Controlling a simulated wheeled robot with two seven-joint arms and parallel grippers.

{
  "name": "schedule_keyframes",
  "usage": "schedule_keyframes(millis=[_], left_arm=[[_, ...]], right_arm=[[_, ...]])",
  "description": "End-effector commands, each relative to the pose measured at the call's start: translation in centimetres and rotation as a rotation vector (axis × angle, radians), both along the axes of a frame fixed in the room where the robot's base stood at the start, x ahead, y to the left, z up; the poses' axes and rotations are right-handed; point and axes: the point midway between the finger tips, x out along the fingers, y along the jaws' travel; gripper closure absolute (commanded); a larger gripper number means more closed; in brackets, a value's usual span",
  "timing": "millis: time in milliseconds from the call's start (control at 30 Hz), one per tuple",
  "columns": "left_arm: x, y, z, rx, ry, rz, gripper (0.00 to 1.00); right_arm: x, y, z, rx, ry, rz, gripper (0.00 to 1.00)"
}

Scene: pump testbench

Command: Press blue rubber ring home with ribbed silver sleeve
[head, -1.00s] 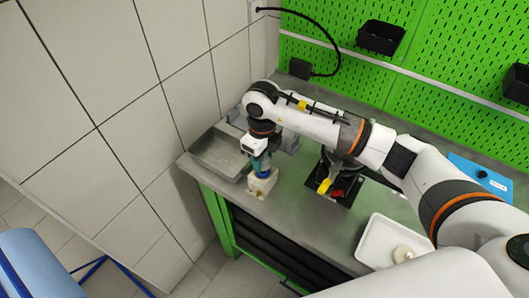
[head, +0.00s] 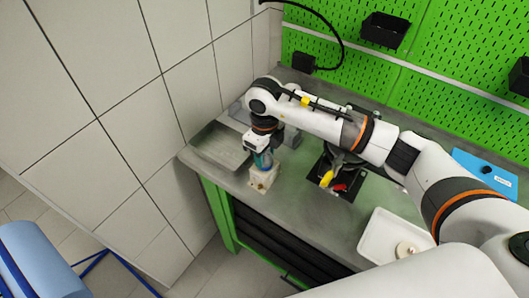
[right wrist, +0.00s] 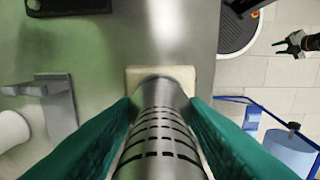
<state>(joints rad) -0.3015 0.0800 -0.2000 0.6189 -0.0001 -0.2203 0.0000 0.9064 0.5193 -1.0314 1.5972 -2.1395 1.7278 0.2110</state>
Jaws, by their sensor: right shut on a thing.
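My right gripper (head: 263,165) points down over a cream block (head: 262,178) near the bench's left end. In the right wrist view its green finger pads are shut on the ribbed silver sleeve (right wrist: 160,135), a metal tube with rows of dark slots. The sleeve's far end is at the cream block (right wrist: 184,76); whether it touches is not clear. The blue rubber ring is not clearly visible now; the sleeve and fingers cover the block's top. My left gripper (right wrist: 290,45) shows small in the right wrist view, away from the bench, its fingers apart.
A grey metal tray (head: 220,147) lies left of the block. A black fixture with yellow and red parts (head: 335,185) stands to the right. A white tray (head: 376,240) holds a cream round part (head: 405,250).

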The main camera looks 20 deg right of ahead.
Motion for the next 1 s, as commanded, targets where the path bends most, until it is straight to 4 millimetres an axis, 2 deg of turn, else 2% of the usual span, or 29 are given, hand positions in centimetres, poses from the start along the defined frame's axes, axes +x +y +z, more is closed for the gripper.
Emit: schedule_keyframes(millis=[1000], left_arm=[[0.26,0.01,-0.55,0.0,-0.004,0.0,0.64]], right_arm=[[0.03,0.01,-0.08,0.0,0.0,0.0,0.86]])
